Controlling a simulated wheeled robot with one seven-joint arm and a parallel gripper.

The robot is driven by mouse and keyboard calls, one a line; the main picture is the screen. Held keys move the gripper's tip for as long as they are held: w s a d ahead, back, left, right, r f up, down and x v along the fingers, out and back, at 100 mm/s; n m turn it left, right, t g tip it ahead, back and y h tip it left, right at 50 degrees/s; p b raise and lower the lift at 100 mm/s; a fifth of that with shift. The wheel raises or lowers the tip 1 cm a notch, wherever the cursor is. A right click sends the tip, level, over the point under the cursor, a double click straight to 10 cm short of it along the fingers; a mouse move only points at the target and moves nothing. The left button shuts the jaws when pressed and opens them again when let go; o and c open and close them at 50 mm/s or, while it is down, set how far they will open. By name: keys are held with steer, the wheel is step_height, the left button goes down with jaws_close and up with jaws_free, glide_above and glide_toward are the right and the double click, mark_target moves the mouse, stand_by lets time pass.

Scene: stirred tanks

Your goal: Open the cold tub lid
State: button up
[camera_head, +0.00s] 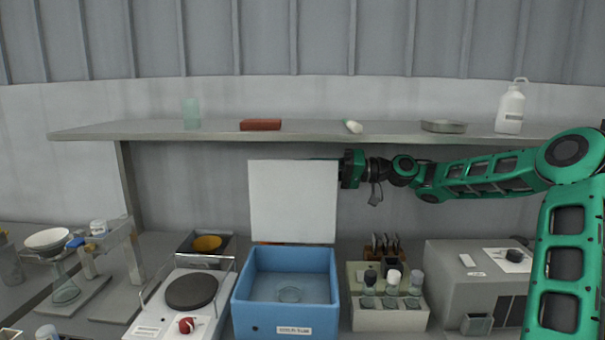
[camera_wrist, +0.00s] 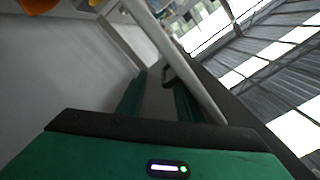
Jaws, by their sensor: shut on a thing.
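The cold tub (camera_head: 285,300) is a blue open-topped box with a label on its front, in the middle of the bench in the head view. Its white lid (camera_head: 293,202) stands upright at the tub's back edge, so the tub is open. In the wrist view my gripper (camera_wrist: 165,92) is shut by the pale lid edge (camera_wrist: 178,62); the exact grip is hard to see.
A shelf (camera_head: 220,131) runs above and behind the lid, carrying a white bottle (camera_head: 510,108) and a red block (camera_head: 261,124). A hotplate (camera_head: 190,293) stands left of the tub. A rack with jars (camera_head: 389,315) and a grey box (camera_head: 470,285) stand to the right.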

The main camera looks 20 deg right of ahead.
steer(key=v, duration=1)
steer(key=shift+d, duration=0.2)
steer(key=shift+w, duration=0.1)
